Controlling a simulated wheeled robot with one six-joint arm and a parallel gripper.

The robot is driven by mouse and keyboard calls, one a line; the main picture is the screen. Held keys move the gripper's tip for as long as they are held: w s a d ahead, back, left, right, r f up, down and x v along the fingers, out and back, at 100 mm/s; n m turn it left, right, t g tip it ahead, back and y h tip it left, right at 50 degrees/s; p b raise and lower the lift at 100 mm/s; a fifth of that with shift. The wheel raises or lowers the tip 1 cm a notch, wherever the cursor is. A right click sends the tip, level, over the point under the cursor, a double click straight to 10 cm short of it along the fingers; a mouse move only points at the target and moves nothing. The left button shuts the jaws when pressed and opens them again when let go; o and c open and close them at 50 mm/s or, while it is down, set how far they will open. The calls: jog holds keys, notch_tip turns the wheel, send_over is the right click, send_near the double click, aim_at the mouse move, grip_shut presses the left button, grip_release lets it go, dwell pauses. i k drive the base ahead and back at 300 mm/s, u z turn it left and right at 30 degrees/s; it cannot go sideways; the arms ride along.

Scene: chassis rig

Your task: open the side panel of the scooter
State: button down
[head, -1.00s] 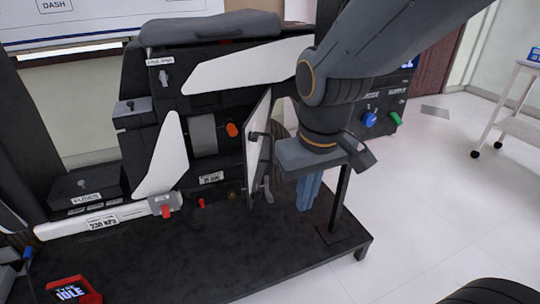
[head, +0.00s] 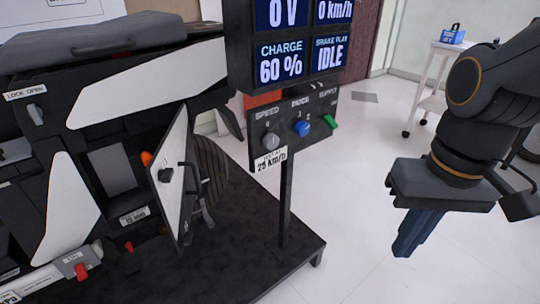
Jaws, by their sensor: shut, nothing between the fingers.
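The scooter's side panel (head: 176,178) is a white plate with a dark edge, a dark knob and a black handle (head: 192,178). It stands swung out from the scooter body (head: 110,85), at left in the head view. The bay behind it shows a grey block (head: 108,168) and an orange knob (head: 146,158). My gripper (head: 405,250) hangs at the right over the white floor, well clear of the panel. Its blue fingers are together and hold nothing.
A display and control box (head: 296,125) on a post stands between the panel and my gripper. The dark platform (head: 240,255) carries the scooter. A white cart (head: 440,75) with a blue box stands at the back right. The floor around my gripper is clear.

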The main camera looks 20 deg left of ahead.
aim_at(177, 199)
jog(key=z, duration=0.1)
jog(key=k, duration=0.7)
jog(key=u, duration=1.45)
